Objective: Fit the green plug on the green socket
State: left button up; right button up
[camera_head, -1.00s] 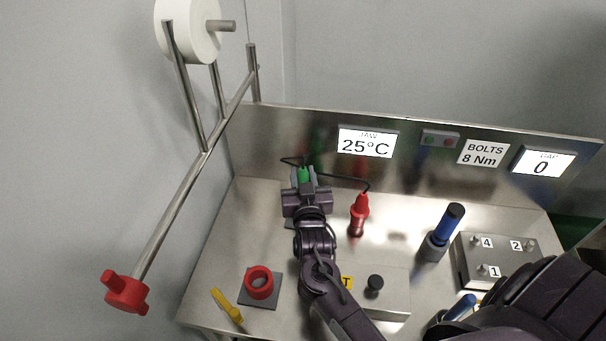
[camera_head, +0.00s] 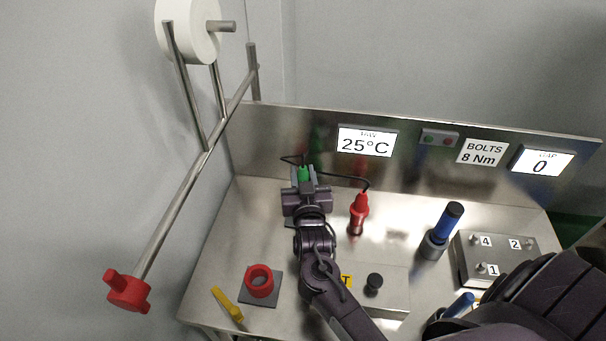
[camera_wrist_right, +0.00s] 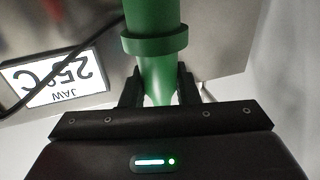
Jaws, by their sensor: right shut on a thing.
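My right gripper (camera_head: 304,184) is at the back left of the steel bench, shut on the green plug (camera_head: 304,173). In the right wrist view the green plug (camera_wrist_right: 155,72) sits between the two fingers (camera_wrist_right: 158,90), with its thicker collared part beyond them. The green socket cannot be made out; my gripper and arm cover the area below the plug. I cannot tell whether plug and socket touch. My left gripper is not in view.
The red plug stands just right of my gripper. A red ring (camera_head: 260,270) on a dark pad and a yellow piece (camera_head: 228,304) lie at front left. A blue-handled tool (camera_head: 447,222) and bolt block (camera_head: 510,272) are right. The temperature display (camera_head: 366,142) is behind.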

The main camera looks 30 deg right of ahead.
jog(key=shift+r+p, duration=0.1)
jog(key=shift+p, duration=0.35)
dwell(0.6)
jog(key=shift+f+b, duration=1.95)
jog(key=shift+f, duration=0.9)
jog(key=o, duration=1.1)
jog(key=b+v, duration=0.1)
jog(key=v, duration=0.7)
jog(key=shift+w, duration=0.1)
